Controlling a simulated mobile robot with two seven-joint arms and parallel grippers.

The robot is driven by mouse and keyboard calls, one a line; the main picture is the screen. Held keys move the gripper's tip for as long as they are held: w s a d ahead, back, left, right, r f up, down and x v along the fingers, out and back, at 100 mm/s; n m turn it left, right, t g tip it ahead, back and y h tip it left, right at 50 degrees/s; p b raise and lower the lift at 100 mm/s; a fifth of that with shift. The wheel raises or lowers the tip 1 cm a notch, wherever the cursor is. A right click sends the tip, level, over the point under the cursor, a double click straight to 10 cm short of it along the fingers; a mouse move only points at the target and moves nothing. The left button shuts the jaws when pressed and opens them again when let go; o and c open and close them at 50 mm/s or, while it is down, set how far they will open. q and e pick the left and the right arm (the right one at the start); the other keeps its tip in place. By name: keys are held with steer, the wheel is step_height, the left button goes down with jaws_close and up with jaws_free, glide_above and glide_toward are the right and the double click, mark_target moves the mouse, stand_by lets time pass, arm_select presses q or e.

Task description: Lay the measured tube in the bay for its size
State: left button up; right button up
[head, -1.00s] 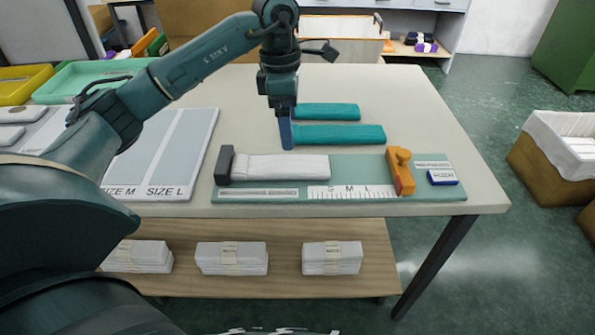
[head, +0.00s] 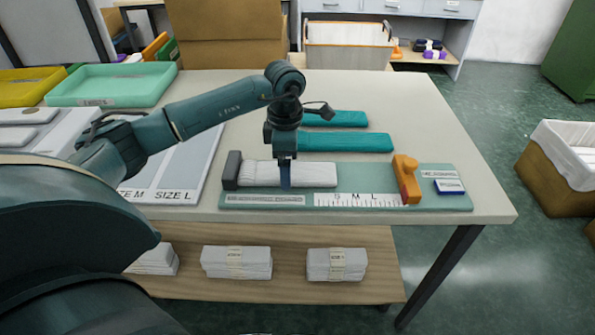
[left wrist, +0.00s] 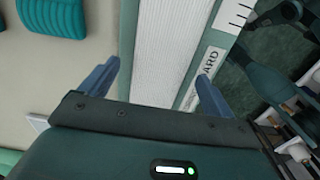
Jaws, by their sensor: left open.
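A white ribbed tube (head: 310,174) lies flat on the green measuring board (head: 442,204). Its left end is by the dark end block (head: 232,170); its right end stops short of the orange slider (head: 407,180). My left gripper (head: 285,186) is over the middle of the tube. In the left wrist view, my open left gripper (left wrist: 159,71) has one finger on each side of the white tube (left wrist: 170,45). I cannot tell how deep the fingers reach. A sorting board with bays marked SIZE M and SIZE L (head: 189,165) lies to the left, partly hidden by my arm. My right gripper is not in view.
Two teal tubes (head: 345,142) lie behind the measuring board. A blue-and-white block (head: 449,187) sits at its right end. A mint tray (head: 112,84) and a yellow tray (head: 25,82) are at the back left. White bundles (head: 236,262) rest on the lower shelf. The table's right side is clear.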

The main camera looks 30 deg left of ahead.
arm_select(q)
steer(key=shift+f, duration=0.7)
steer(key=shift+c, duration=0.6)
steer(key=c, duration=0.9)
steer(key=shift+r, duration=0.1)
steer(key=shift+c, duration=0.2)
step_height(320, 180, up, 10)
steer(key=shift+b, duration=0.3)
